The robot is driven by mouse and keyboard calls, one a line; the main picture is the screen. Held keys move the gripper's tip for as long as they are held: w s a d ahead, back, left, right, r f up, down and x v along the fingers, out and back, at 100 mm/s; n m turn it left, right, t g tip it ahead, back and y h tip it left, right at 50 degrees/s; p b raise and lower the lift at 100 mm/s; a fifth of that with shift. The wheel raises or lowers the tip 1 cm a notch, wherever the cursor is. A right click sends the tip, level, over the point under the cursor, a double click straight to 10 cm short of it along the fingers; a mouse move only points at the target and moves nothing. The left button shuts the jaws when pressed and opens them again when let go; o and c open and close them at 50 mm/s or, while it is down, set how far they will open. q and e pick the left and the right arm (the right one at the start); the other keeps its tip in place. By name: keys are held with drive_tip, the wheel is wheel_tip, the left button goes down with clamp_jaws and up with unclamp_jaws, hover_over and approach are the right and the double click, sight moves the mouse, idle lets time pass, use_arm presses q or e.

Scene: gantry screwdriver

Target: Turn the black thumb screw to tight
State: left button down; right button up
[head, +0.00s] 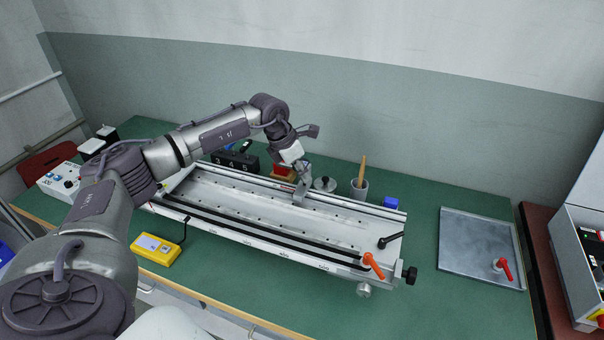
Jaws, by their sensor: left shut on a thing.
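My left arm reaches in from the left, over the long metal gantry bed (240,229). My left gripper (301,172) points down at the bed's back edge, beside a small grey metal bracket (299,194). It is shut on a small part there; the fingers hide this part, and I cannot tell whether it is the black thumb screw. A black round knob (410,275) sits at the bed's right end, well apart from this gripper. A black lever handle (389,241) lies on the bed's right part. My right gripper is not in view.
An orange lever (373,265) stands at the bed's front right corner. A yellow meter (156,249) lies in front. A metal plate (480,240) lies right; the front right table is clear.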

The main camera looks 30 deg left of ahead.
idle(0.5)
use_arm(q)
drive_tip(key=c, duration=1)
unclamp_jaws()
drive_tip(key=shift+r, duration=0.1)
drive_tip(key=v, duration=1.2)
drive_tip(key=shift+a, duration=0.15)
